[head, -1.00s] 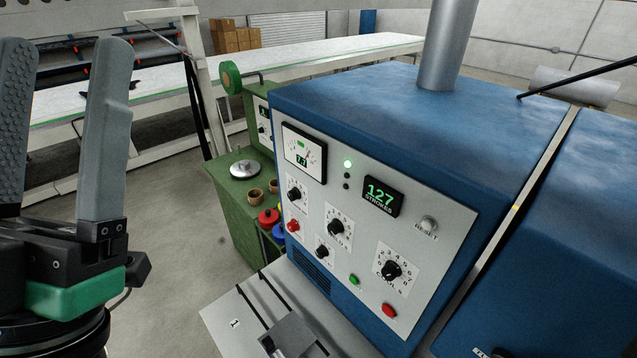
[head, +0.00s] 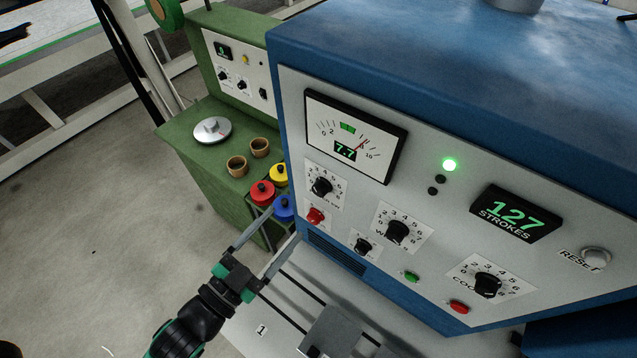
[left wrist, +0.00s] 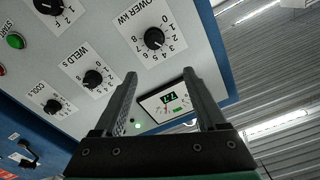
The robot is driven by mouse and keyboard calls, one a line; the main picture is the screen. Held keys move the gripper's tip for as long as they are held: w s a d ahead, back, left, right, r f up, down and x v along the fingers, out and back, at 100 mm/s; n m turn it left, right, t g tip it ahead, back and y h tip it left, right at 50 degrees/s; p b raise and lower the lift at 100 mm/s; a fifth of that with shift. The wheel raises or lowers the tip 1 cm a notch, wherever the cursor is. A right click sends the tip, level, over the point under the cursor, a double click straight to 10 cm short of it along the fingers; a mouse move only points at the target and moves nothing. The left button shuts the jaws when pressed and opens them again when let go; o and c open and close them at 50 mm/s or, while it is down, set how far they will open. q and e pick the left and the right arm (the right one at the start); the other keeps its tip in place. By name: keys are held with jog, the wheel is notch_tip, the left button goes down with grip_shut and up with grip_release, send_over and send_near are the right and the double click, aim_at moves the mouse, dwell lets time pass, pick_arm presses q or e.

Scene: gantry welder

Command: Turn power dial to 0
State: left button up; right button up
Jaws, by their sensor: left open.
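The power dial (head: 321,187) is a black knob on a white numbered plate, under the gauge (head: 355,136) that reads 7.7. In the left wrist view the power dial (left wrist: 154,39), labelled POWER kW, shows upside down beyond the fingertips. Its exact setting is too small to tell. My left gripper (head: 282,226) is open and empty, below and left of the dial and apart from it, with its fingers pointing towards the panel. In the left wrist view the gripper's fingers (left wrist: 160,76) are spread in front of the panel. My right gripper is not in view.
The weld dial (head: 397,233), cool dial (head: 488,284) and a smaller dial (head: 362,246) are close by. A red button (head: 315,215) sits just under the power dial. A green cabinet (head: 185,155) with coloured pots stands left of the blue machine.

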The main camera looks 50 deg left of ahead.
aim_at(318, 192)
pick_arm(q)
jog(key=shift+g, duration=0.3)
jog(key=w, duration=0.3)
jog(key=w+a+f, duration=0.1)
jog(key=w, duration=0.5)
jog(key=shift+w+a+f, duration=0.25)
jog(key=shift+w+a, duration=0.1)
jog(key=shift+w, duration=0.4)
jog(key=shift+f, duration=0.1)
grip_shut()
